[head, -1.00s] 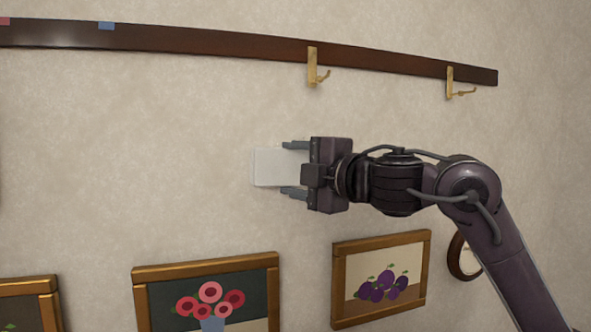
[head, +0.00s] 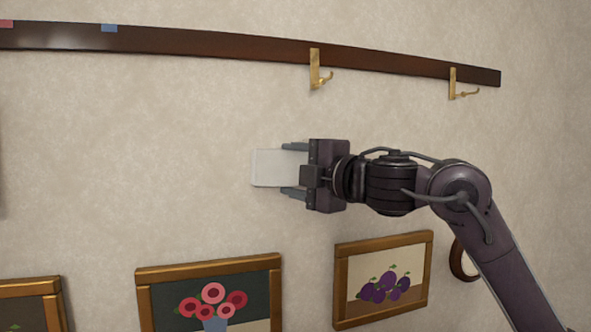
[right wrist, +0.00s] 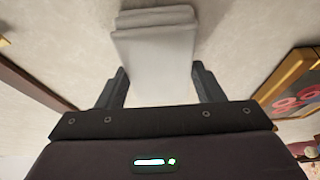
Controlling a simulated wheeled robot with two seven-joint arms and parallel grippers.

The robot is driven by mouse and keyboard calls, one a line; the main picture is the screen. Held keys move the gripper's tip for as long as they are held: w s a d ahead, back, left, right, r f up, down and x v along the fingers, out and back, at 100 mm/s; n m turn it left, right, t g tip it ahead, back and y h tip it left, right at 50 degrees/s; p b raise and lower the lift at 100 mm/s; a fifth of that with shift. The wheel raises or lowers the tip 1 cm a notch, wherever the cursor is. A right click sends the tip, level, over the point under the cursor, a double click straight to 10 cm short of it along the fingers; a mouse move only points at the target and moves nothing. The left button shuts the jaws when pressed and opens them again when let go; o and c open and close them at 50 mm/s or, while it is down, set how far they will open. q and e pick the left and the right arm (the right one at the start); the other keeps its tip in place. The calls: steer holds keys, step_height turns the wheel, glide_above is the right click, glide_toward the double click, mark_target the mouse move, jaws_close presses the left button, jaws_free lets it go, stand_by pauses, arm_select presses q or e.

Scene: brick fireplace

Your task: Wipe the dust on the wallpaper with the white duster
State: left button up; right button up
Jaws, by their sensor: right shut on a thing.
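The white duster (head: 279,168) is a pale, flat block held between the fingers of my right gripper (head: 294,170). It is in front of the beige wallpaper (head: 140,175), above the framed pictures; I cannot tell whether it touches the wall. In the right wrist view the duster (right wrist: 155,50) sticks out beyond the fingers of the right gripper (right wrist: 155,88), its far end near the wall. The wallpaper has faint mottled patches, and I cannot tell dust from its pattern. My left gripper is not in view.
A dark wooden rail (head: 200,47) with brass hooks (head: 316,70) runs along the wall above the gripper. A flower picture (head: 210,265) and a plum picture (head: 383,240) hang below. The wall left of the duster is clear.

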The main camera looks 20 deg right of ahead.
steer(key=shift+w, duration=0.25)
